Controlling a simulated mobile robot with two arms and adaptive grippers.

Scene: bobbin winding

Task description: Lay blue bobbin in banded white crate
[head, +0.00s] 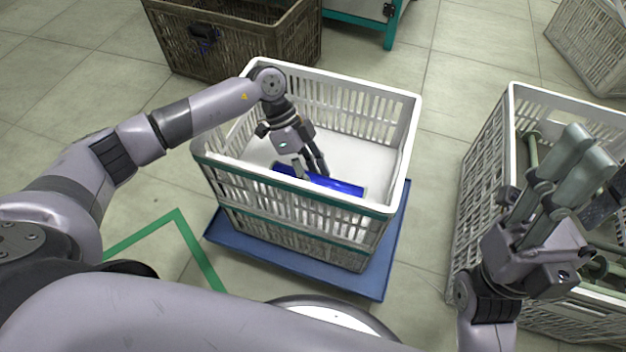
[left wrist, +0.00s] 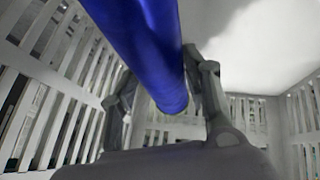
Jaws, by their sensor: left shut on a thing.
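The blue bobbin (head: 335,184) is inside the banded white crate (head: 405,150), near its front wall. The crate is white with green bands and stands on a blue base. My left gripper (head: 312,172) reaches down into the crate and is shut on the bobbin. In the left wrist view the blue bobbin (left wrist: 150,45) runs between the fingers (left wrist: 165,95), with slatted crate walls around it. Whether the bobbin touches the crate floor is not clear. My right gripper (head: 570,165) is raised over the crate at the right, its fingers pointing up; their spacing is hard to judge.
A second white crate (head: 487,160) at the right holds several greenish bobbins (head: 532,150). A brown crate (head: 240,50) stands behind the banded crate. The blue base (head: 375,285) sticks out under the banded crate. Tiled floor shows free between the crates.

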